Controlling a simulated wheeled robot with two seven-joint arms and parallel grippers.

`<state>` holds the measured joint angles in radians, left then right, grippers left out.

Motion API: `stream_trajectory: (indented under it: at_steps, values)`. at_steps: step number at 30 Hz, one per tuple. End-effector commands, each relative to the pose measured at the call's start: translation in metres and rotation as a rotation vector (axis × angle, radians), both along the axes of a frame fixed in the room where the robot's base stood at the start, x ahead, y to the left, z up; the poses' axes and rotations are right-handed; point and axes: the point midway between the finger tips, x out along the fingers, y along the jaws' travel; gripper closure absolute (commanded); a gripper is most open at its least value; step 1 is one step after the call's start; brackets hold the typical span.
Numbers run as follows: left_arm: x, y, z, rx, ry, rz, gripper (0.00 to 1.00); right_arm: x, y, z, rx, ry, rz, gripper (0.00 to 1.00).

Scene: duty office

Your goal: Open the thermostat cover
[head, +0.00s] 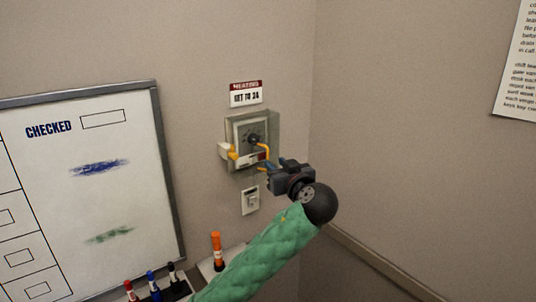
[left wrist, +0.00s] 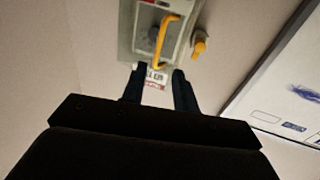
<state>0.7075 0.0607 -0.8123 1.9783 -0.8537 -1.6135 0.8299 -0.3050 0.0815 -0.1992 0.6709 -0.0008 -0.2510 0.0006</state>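The thermostat (head: 243,131) is on the wall, a pale unit with a dark dial inside a clear, grey-green cover (head: 272,126). The cover looks closed. A yellow-orange bar handle (head: 265,150) stands out from its front, and an orange knob (head: 232,153) sits at its lower left. The left wrist view shows them upside down, with the handle (left wrist: 163,40) above the knob's left side and the knob (left wrist: 199,46) further right. My left gripper (head: 264,175) is just below and right of the handle. Its fingers (left wrist: 158,75) are apart, with nothing between them. My right gripper is not in view.
A red and white heating sign (head: 246,93) hangs above the thermostat, and a light switch (head: 250,200) is below. A framed whiteboard (head: 100,190) is left, with several markers (head: 152,287) on a ledge beneath. The wall corner is right of the thermostat.

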Motion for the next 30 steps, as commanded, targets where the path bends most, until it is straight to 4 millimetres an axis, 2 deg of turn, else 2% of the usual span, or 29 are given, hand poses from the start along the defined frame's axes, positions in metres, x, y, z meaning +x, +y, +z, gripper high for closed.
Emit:
stream_trajectory:
  at_steps: [4,9,15,28,30]
  values:
    - [0.015,0.008,0.004,0.002,0.001,0.003,0.7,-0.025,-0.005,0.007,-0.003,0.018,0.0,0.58]
    - [0.038,0.018,0.006,0.002,0.0,0.002,0.7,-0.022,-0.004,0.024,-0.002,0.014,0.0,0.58]
    - [0.055,0.024,0.003,0.001,-0.001,0.0,0.7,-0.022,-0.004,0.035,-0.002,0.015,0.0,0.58]
    - [0.062,0.027,0.0,-0.002,0.0,0.0,0.7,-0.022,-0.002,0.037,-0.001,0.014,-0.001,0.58]
    - [0.062,0.027,0.0,-0.002,0.0,0.0,0.84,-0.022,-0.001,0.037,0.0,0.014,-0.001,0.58]
